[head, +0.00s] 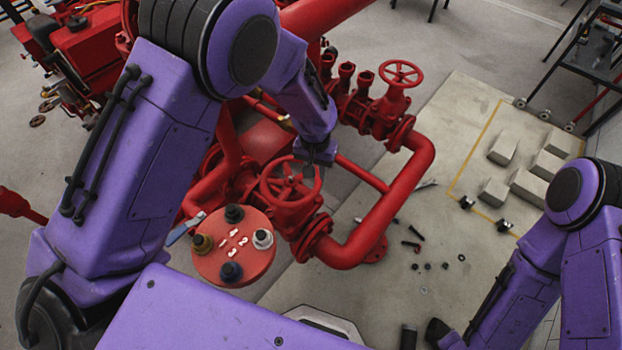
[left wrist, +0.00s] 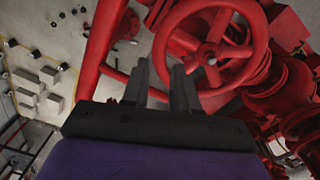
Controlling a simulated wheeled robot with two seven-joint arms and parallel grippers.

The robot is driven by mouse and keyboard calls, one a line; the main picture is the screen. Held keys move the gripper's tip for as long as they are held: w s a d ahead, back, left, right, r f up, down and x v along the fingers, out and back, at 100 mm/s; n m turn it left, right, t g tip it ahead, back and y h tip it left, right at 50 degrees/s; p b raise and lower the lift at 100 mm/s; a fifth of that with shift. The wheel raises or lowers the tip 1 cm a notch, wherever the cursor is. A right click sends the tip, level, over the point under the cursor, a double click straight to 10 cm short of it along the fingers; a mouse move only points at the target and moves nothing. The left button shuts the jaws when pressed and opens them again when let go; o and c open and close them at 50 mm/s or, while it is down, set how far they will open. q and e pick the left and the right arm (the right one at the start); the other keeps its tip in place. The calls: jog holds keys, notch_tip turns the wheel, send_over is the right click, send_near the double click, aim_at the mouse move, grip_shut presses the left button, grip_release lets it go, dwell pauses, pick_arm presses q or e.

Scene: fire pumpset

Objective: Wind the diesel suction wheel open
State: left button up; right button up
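The suction valve wheel is taken to be the red spoked handwheel (head: 290,180) beside the round red cap plate; I see no label on it. In the left wrist view the same wheel (left wrist: 212,58) fills the upper middle, with its hub and spokes clear. My left gripper (head: 314,172) is over the wheel's right rim. In the left wrist view its two dark fingers (left wrist: 160,72) stand apart, with the near rim at their tips. I cannot tell whether they touch it. My right arm is at the lower right; its gripper is not clearly shown.
A round red plate (head: 234,247) with several coloured caps stands left of the wheel. A second red handwheel (head: 401,74) sits farther back on the pipework. A thick red pipe (head: 385,222) bends around on the right. Small bolts (head: 411,246) and pale blocks (head: 503,148) lie on the floor.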

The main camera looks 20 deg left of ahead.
aim_at(316, 185)
pick_arm(q)
notch_tip(316, 185, down, 6)
jog(key=shift+f, duration=0.25)
grip_shut()
jog(key=shift+a, duration=0.1)
